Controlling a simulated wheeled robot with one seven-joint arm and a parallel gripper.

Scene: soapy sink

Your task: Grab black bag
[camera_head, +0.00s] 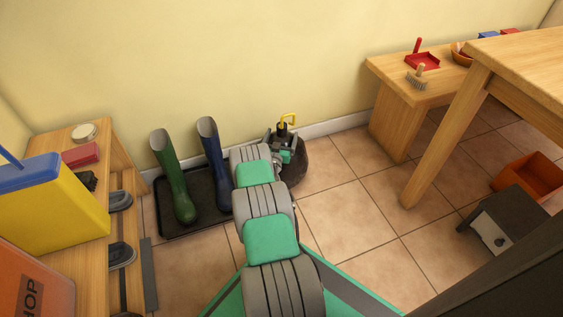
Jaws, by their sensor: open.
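A dark, rounded black bag (298,167) sits on the tiled floor against the wall, right of the boot tray. A yellow loop (288,119) stands up at its top, with dark material just below it. My gripper (284,135) is at the top of the bag, close to the base of the yellow loop. Its jaws are open. My arm comes up from the bottom of the view and hides the left part of the bag. I cannot tell whether the fingers touch the loop or the bag.
A black tray (168,222) with green (174,180) and blue (212,150) boots stands just left of my arm. A wooden shelf (120,160) is at left; a wooden bench (395,120) and table (450,130) are at right.

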